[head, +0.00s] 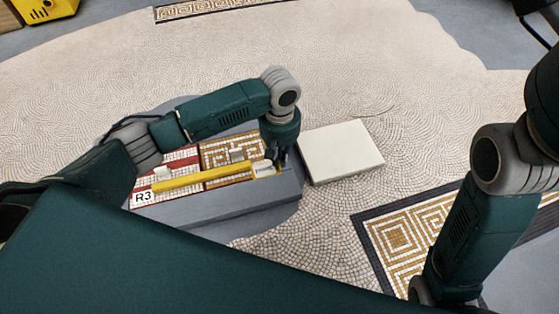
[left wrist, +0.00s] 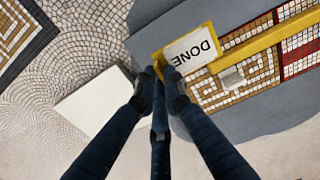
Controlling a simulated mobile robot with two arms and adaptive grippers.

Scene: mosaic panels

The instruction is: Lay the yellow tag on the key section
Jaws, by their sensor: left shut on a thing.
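The yellow tag (head: 265,169) has a white face, and in the left wrist view the tag (left wrist: 192,48) reads DONE. My left gripper (head: 281,158) is shut on the tag's edge; its fingertips (left wrist: 160,78) meet at the tag's corner. The tag is at the right end of the mosaic panel, beside the end of a yellow bar (head: 200,180). The key section (head: 230,146), with its gold key pattern, lies just left of the tag; it also shows in the left wrist view (left wrist: 240,97). I cannot tell the tag's height. My right gripper is out of view.
A red-and-white section (head: 180,160) and an R3 label (head: 143,198) are left of the key section. Small pale blocks sit on the sections. A white slab (head: 342,150) stands close right of the grey base (head: 235,205). Pebbled floor (head: 400,90) lies open behind.

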